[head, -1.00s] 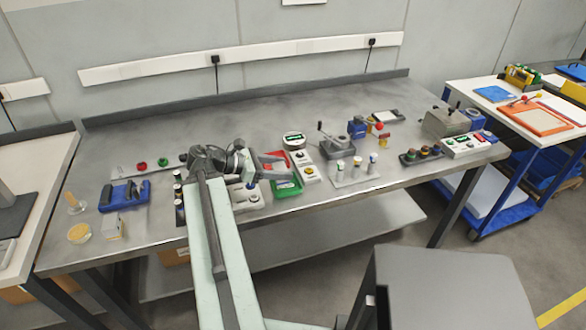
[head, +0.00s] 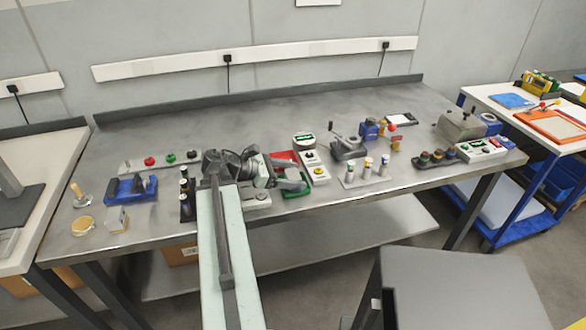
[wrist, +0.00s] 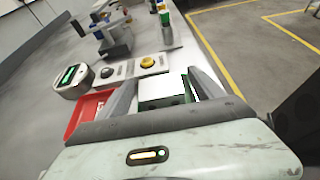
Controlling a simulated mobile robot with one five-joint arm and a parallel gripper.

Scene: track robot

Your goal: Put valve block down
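In the wrist view my two fingers (wrist: 163,85) stand well apart, one on each side of a pale block (wrist: 161,88), which I take to be the valve block. Green rim shows around the block, and a strip of green and white lies between it and the right finger. Contact with the left finger cannot be told. The block's underside is hidden, and in the head view my gripper covers it.
A red tray (head: 285,158) adjoins the green one. A post rack (head: 366,172) is further right. The rear of the bench (head: 260,110) is clear.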

